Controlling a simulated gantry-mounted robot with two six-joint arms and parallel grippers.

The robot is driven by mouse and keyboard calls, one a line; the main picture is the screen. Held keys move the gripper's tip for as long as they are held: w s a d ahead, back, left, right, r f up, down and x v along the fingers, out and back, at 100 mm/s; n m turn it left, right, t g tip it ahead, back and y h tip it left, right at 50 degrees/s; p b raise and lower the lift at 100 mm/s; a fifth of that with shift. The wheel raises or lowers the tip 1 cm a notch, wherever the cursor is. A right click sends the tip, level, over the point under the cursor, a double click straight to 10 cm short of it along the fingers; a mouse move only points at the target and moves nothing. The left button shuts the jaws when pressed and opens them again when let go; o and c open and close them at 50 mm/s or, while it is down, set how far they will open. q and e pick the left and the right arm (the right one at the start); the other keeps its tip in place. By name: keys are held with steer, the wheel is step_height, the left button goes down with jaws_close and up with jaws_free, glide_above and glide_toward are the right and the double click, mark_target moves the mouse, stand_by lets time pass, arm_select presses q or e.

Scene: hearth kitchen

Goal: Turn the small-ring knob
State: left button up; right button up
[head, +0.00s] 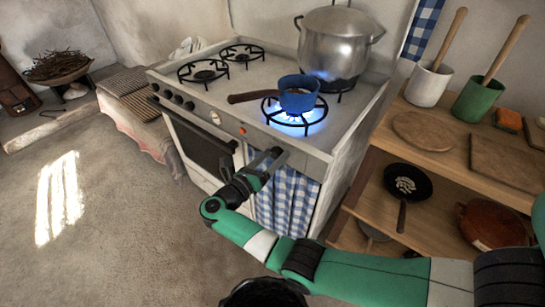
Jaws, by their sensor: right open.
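The white stove (310,142) stands at the centre of the head view. Several dark knobs (177,98) line the left part of its front panel. A round dial (215,117) and a small orange-red spot (242,131) sit further right on the panel. My right gripper (270,155) is open at the panel's right end, its fingers pointing at the stove front. It may hide a knob there; I cannot tell whether it touches one. A blue saucepan (299,101) sits on the lit front-right ring, with blue flame around it. My left gripper is out of view.
A large lidded metal pot (337,42) stands on the back-right ring, also over blue flame. The saucepan's brown handle (254,97) points left. A blue checked curtain (288,198) hangs below the panel. A wooden shelf (440,157) stands on the right.

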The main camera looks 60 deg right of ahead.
jaws_close()
steer(key=shift+n, duration=0.3)
steer(key=n+p, duration=0.1)
steer(key=n, duration=0.5)
steer(key=shift+r+p, duration=0.15)
steer(key=shift+p, duration=0.2)
steer(key=n+p, duration=0.1)
steer(key=n, duration=0.3)
steer(key=shift+n, duration=0.3)
steer(key=shift+n+p, duration=0.5)
steer(key=shift+n, duration=0.7)
